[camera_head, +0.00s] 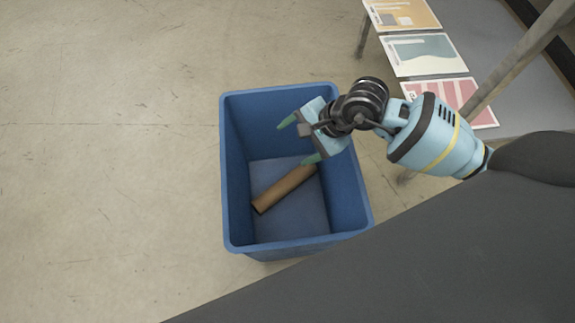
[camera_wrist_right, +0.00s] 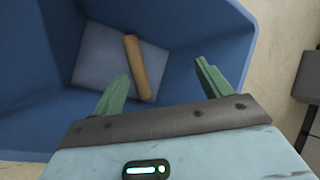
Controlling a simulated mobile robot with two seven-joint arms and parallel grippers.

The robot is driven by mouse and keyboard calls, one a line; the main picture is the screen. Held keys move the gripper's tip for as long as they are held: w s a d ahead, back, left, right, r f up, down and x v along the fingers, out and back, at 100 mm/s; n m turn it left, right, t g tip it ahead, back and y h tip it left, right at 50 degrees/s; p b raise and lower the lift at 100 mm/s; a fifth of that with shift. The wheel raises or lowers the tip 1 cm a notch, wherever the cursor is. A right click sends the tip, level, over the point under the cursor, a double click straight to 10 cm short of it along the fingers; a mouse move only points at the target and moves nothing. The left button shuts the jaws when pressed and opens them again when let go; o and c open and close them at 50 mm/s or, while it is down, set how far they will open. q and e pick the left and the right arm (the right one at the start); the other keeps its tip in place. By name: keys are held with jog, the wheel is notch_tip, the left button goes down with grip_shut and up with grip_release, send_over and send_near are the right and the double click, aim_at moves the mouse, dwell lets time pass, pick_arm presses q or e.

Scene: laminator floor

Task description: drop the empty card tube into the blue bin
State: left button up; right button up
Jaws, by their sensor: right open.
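The blue bin (camera_head: 236,175) stands on the floor in the middle of the head view, and its inside fills much of the right wrist view (camera_wrist_right: 40,75). The brown card tube (camera_head: 283,189) lies tilted across the bin's bottom; it also shows in the right wrist view (camera_wrist_right: 137,67). My right gripper (camera_head: 298,141) is above the bin with its green fingers spread apart and nothing between them. In the right wrist view the open fingers (camera_wrist_right: 160,82) show clear of the tube. Part of the tube's upper end is close to a finger in the head view. My left gripper is not in view.
A grey table (camera_head: 495,60) at the upper right carries printed sheets, among them a teal one (camera_head: 424,54) and a red one (camera_head: 450,100). A table leg (camera_head: 362,37) stands behind the bin. The floor (camera_head: 110,150) to the left is clear.

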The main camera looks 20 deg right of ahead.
jog(key=p+v, duration=0.1)
jog(key=v, duration=0.4)
jog(key=shift+d+r, duration=0.15)
jog(key=shift+r, duration=0.1)
dwell(0.3)
jog(key=shift+s, duration=0.1)
